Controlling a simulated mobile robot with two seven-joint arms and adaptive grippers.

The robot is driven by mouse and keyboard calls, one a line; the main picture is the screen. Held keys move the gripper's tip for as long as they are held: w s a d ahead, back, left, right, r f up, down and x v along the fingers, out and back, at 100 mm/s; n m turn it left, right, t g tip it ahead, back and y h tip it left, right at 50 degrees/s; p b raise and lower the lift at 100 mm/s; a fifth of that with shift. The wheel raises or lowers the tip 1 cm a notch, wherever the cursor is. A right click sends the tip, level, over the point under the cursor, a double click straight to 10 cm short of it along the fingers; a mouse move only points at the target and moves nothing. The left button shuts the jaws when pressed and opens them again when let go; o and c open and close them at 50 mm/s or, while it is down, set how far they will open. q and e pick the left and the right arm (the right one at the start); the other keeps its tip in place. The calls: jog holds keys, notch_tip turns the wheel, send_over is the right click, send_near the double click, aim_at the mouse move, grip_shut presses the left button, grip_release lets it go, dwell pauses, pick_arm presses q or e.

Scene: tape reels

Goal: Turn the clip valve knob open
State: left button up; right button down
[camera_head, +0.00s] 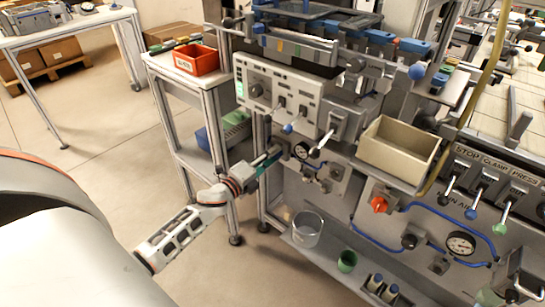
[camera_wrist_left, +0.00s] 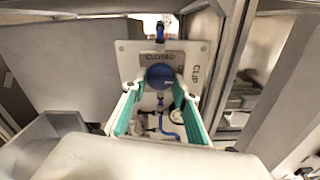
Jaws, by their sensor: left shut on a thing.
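The clip valve knob (camera_wrist_left: 160,76) is round and blue in the left wrist view, on a pale plate (camera_wrist_left: 198,55) lettered "CLOSED" above it and "CLIP" at its right. My left gripper (camera_wrist_left: 157,86) has its teal fingers on both sides of the knob and is shut on it. In the head view my left gripper (camera_head: 272,158) reaches to the left end of the machine's front panel, below the grey control box. The knob is hidden or too small to make out there. My right gripper is not in view.
A red knob (camera_head: 379,204), a beige bin (camera_head: 398,150) and a row of levers (camera_head: 482,188) lie further right. A cart with a red tray (camera_head: 196,60) stands left. The floor (camera_head: 110,135) beyond my left arm is clear.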

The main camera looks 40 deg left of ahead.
pick_arm(q)
jog(key=o, duration=1.1)
jog(key=shift+s, duration=0.1)
jog(key=s, duration=1.2)
jog(key=shift+a, duration=0.45)
jog(key=shift+w, duration=0.1)
